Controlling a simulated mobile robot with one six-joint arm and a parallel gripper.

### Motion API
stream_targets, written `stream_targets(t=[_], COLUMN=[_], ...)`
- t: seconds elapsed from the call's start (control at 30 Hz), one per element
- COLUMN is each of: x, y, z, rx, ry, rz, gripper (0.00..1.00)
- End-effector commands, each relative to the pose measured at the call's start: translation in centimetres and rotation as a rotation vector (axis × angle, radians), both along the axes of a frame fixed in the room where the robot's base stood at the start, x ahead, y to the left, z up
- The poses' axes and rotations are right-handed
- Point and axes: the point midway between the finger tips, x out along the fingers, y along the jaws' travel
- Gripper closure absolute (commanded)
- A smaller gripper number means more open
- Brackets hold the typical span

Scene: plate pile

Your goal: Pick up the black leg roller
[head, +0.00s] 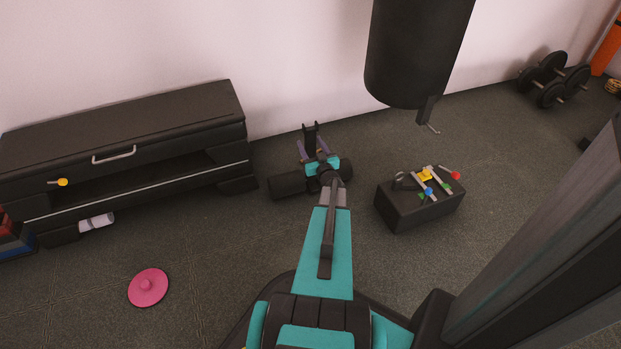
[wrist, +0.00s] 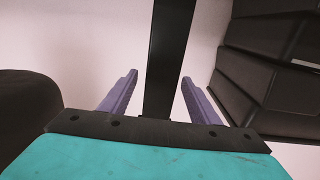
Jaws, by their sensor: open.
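A dark cylinder (head: 287,185), which looks like the black leg roller, lies on the floor just left of my wrist in the head view. My wrist and forearm hide its right side. My gripper (head: 316,147) is open, with its purple fingers spread toward the wall, past the cylinder. The fingers also show apart in the wrist view (wrist: 158,84). A dark upright bar (wrist: 168,55) shows between them there; I cannot tell what it belongs to or how far away it is. I do not clearly see the cylinder in the wrist view.
A black drawer bench (head: 120,120) stands at left along the wall. A black box (head: 415,208) with colored parts on top is right of my wrist. A punching bag (head: 415,50) hangs above. A pink disc (head: 148,287) lies on open floor. Dumbbells (head: 553,78) lie far right.

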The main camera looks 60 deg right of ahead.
Motion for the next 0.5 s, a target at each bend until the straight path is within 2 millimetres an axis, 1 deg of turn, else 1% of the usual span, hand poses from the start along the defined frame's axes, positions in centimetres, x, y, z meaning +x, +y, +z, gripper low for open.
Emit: stream_targets(t=[0.03,0.3,0.5], x=[0.5,2.7,3.2], y=[-0.3,-2.0,-2.5], z=[-0.3,-0.3,-0.1], rx=[-0.001,-0.002,-0.001], ry=[0.000,0.000,0.001], rz=[0.001,0.001,0.000], gripper=[0.44,0.44,0.44])
